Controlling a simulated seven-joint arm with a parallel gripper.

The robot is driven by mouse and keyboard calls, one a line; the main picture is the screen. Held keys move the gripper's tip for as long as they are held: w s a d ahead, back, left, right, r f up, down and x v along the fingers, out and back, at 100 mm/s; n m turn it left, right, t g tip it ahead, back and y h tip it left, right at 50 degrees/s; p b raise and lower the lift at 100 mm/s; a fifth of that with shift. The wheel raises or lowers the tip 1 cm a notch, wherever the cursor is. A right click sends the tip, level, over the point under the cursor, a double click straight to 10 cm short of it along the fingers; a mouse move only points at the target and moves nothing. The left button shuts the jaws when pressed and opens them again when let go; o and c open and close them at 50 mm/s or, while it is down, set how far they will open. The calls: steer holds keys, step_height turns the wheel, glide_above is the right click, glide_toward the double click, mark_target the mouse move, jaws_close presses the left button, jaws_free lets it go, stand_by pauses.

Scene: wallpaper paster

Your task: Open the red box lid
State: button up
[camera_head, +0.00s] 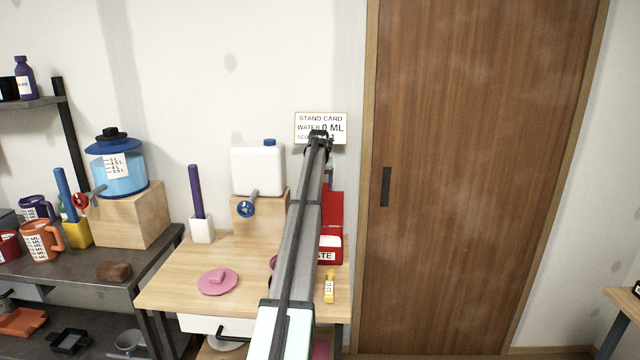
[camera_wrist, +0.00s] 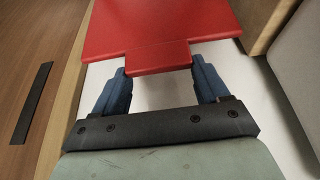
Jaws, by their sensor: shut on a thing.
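The red box (camera_head: 329,246) stands at the back right of the light wooden table, with part of a white label reading "STE" showing. Its red lid (camera_head: 335,207) stands raised, about upright, at the back of the box. In the wrist view the lid (camera_wrist: 165,22) fills the top middle, and its narrow front tab sits between my two blue fingers. My gripper (camera_wrist: 160,72) is shut on that tab. In the head view my arm hides the left part of the box and most of my gripper.
A yellow labelled scoop (camera_head: 329,287) lies in front of the box. A pink lid (camera_head: 217,281) lies on the table's left part. A white jug (camera_head: 257,168) stands on a wooden block left of my arm. A brown door (camera_head: 470,180) is to the right.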

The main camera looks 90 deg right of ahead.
steer(key=shift+f, duration=0.1)
stand_by(0.3)
steer(key=o, duration=1.5)
steer(key=v, duration=1.4)
steer(key=shift+d, duration=0.1)
